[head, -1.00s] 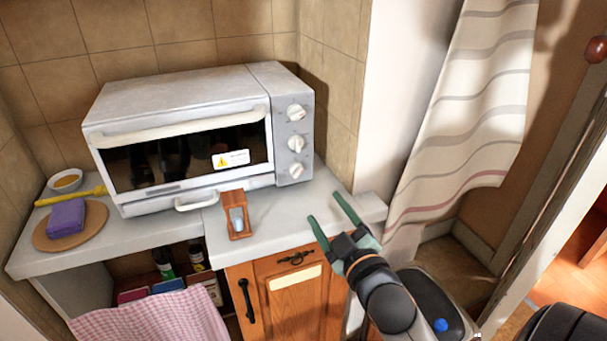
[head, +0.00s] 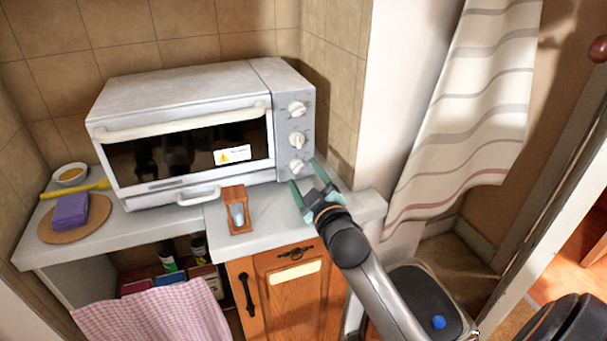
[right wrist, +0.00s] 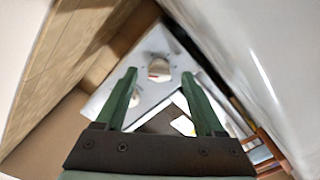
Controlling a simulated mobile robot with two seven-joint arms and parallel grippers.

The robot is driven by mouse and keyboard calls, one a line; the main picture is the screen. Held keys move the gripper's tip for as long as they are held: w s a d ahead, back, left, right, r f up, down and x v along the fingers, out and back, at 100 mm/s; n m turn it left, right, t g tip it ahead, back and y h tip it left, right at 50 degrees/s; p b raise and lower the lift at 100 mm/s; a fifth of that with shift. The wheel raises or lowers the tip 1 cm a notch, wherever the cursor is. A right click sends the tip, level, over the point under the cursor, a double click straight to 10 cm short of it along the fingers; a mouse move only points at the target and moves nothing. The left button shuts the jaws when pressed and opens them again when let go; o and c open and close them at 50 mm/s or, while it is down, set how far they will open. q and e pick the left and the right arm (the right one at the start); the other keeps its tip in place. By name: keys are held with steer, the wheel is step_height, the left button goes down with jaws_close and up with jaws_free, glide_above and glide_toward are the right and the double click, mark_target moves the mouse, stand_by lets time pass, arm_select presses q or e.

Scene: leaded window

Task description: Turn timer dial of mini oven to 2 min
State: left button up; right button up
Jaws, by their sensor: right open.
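The white mini oven (head: 180,90) stands on the counter with its door closed. Its right-hand panel has three white dials in a column: top dial (head: 297,108), middle dial (head: 296,140) and bottom dial (head: 296,165). The markings are too small to read, so I cannot tell which is the timer. My right gripper (head: 304,173) is open, its fingers up by the bottom dial. In the right wrist view, a dial (right wrist: 159,68) with a red mark shows between the open fingertips (right wrist: 159,75); I cannot tell whether they touch it. My left gripper is not in view.
A small wooden-framed sand timer (head: 236,212) stands on the counter (head: 265,225), left of my right gripper. A purple sponge (head: 70,211) lies on a round board at the left. The tiled wall (head: 335,80) is close on the right of the oven.

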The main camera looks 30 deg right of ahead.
steer(key=shift+w+d, duration=0.15)
steer(key=shift+w, duration=0.5)
steer(key=shift+c, duration=0.3)
jaws_close()
